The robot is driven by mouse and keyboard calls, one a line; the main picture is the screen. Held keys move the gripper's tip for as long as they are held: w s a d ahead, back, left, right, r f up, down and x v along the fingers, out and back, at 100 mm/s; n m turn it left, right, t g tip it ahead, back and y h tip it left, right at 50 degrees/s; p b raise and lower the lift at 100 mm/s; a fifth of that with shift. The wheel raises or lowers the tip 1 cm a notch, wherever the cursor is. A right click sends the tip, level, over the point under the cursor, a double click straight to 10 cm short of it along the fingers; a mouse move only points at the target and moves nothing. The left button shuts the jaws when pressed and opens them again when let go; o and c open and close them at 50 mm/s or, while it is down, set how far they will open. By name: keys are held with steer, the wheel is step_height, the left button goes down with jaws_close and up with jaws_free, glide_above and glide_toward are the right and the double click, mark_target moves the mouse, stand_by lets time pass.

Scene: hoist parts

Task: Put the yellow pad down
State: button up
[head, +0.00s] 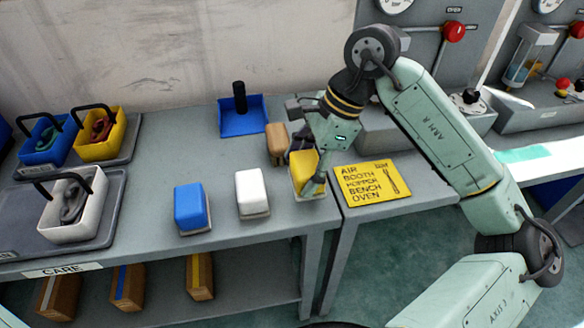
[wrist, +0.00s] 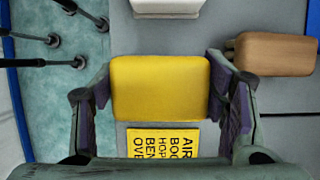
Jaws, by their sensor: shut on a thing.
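The yellow pad (head: 301,176) is a block with a pale underside at the front right of the grey bench, right of the white pad (head: 252,190). My gripper (head: 308,163) reaches down over it from the right. In the wrist view my gripper (wrist: 160,84) is shut on the yellow pad (wrist: 160,90), one finger at each short side. The pad sits level between the fingers. It is at or just above the bench top; I cannot tell whether it touches. Its far side is partly hidden by the gripper in the head view.
A blue pad (head: 192,208) stands further left. A tan block (head: 277,143) is close behind the yellow pad and shows beside my finger in the wrist view (wrist: 274,54). A yellow lettered sign (head: 371,183) lies to the right. A blue tray (head: 242,122) is at the back.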

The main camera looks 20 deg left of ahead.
mark_target(292, 178)
steer(key=shift+s+a, duration=0.1)
steer(key=shift+a, duration=1.05)
steer(key=shift+a+f+p, duration=0.1)
steer(key=shift+f+p, duration=0.15)
steer(key=shift+p, duration=0.1)
step_height(292, 178, down, 3)
steer(key=shift+r+p, duration=0.1)
steer(key=shift+p, duration=0.6)
steer(key=shift+f, duration=0.25)
steer(key=shift+f+b, duration=0.2)
steer(key=shift+b, duration=0.15)
steer(key=o, duration=1.5)
steer(key=shift+r, duration=0.1)
